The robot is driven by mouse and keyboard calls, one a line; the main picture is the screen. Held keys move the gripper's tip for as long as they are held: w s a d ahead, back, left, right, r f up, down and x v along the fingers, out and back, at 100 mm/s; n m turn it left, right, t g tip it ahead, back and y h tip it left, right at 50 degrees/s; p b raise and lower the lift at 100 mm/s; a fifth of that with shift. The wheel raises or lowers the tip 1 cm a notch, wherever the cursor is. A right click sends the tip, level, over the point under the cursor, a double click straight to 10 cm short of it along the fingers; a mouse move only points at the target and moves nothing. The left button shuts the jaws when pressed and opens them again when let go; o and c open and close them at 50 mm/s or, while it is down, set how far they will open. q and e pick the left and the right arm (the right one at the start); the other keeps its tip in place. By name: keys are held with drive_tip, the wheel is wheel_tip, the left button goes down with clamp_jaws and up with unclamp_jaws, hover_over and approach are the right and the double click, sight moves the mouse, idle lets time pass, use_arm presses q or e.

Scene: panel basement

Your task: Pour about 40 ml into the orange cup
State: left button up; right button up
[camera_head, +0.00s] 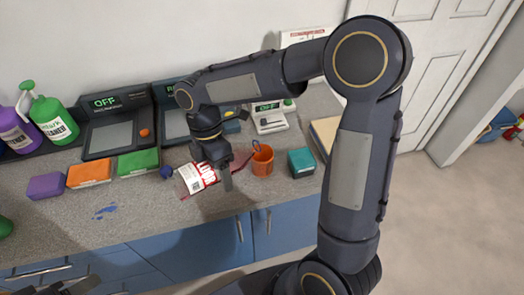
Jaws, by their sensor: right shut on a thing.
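The orange cup (262,163) stands upright on the grey counter, right of my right gripper. My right gripper (226,178) points down at the counter and is shut on a red-and-white labelled container (196,178). The container looks tilted, with a clear edge at its left and a red part behind the fingers toward the cup. The gripper hides its middle, and I cannot tell where its mouth is or whether liquid is flowing. The cup's inside is too small to read. Part of my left gripper (72,288) shows at the bottom left edge; its fingers are unclear.
A teal box (301,162) stands right of the cup, and a small scale (269,117) behind it. Purple (46,186), orange (89,172) and green (138,162) blocks sit left. Cleaner bottles (53,115) and dark display units (115,130) line the back. Blue spots (105,212) mark the counter.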

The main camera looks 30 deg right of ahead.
drive_tip(key=shift+r, duration=0.1)
drive_tip(key=shift+s+a, duration=0.2)
drive_tip(key=shift+a, duration=0.55)
drive_tip(key=shift+a+r+y+p, duration=0.1)
drive_tip(key=shift+r+y+p, duration=0.15)
drive_tip(key=shift+y+p, duration=0.05)
idle(1.6)
wheel_tip(320, 180, down, 4)
drive_tip(key=h+b, duration=0.2)
drive_tip(key=b, duration=0.1)
drive_tip(key=shift+s+a+r+b, duration=0.1)
drive_tip(key=shift+a+b, duration=0.05)
drive_tip(key=shift+b, duration=0.15)
drive_tip(key=shift+f+t+h, duration=0.2)
drive_tip(key=shift+t+h, duration=0.1)
drive_tip(key=shift+h, duration=0.2)
drive_tip(key=shift+r, duration=0.15)
drive_tip(key=shift+d+f+b, duration=0.25)
drive_tip(key=shift+b, duration=0.1)
drive_tip(key=shift+d+h, duration=0.15)
drive_tip(key=shift+h, duration=0.25)
drive_tip(key=shift+m, duration=0.3)
